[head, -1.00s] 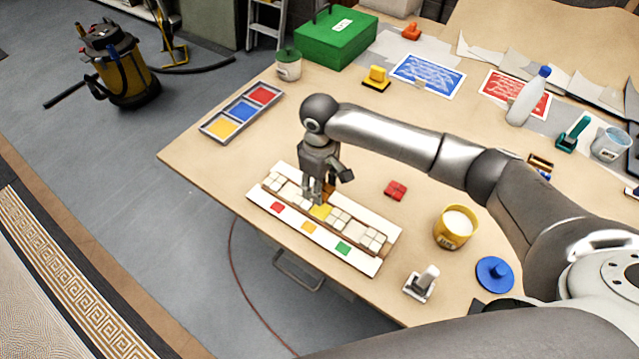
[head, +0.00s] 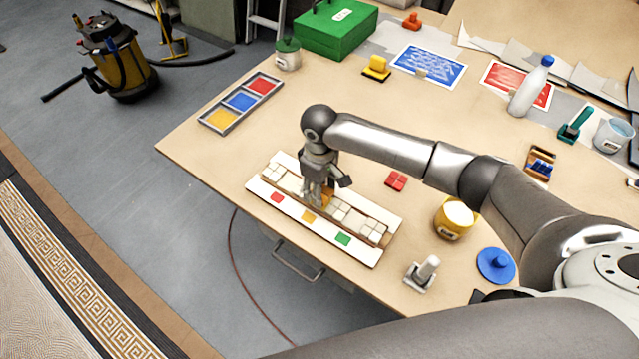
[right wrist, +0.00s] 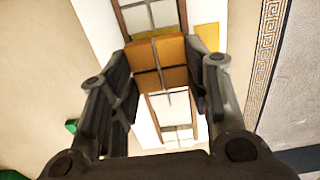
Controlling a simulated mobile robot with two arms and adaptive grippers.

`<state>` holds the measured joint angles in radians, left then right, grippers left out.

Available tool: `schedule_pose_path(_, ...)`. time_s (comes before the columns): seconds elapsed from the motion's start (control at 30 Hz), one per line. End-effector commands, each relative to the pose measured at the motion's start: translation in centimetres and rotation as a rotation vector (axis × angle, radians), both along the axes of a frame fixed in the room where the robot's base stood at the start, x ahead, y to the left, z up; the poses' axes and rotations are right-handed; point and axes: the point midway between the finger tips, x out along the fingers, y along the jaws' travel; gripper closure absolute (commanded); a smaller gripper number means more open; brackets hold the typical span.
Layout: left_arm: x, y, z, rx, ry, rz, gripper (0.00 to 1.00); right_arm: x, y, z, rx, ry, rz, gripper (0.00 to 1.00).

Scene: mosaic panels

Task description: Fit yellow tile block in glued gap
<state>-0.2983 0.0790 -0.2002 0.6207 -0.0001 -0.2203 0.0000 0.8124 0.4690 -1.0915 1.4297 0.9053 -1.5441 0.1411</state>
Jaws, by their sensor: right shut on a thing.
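The white mosaic panel (head: 364,252) lies along the table's front edge, with cream tile blocks (head: 282,181) in a brown channel. My right gripper (head: 319,200) points down over the middle of that row. In the right wrist view, its fingers (right wrist: 160,62) are shut on a yellow tile block (right wrist: 144,57), seen as amber squares with dark joints. The block lines up with the channel between the cream tiles, at the gap. Whether it is seated or just above cannot be told. In the head view the gripper mostly hides the block and gap. My left gripper is not in view.
A red tile block (head: 396,181) lies behind the panel. A yellow pot (head: 452,219), a grey-white tool (head: 422,272) and a blue disc (head: 496,266) stand to the right. A three-colour tray (head: 241,103) lies at the left. Table between tray and panel is clear.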

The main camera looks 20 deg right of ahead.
Motion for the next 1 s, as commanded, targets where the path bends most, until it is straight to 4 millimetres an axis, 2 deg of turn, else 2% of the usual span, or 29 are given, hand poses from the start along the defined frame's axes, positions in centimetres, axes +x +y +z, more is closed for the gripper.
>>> schedule_pose_path(0.6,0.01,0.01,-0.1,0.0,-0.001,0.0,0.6,0.03,0.02,-0.28,0.001,-0.001,0.0,0.81)
schedule_pose_path(1.0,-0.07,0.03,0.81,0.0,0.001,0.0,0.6,0.03,0.07,-0.16,0.001,-0.002,0.0,0.81)
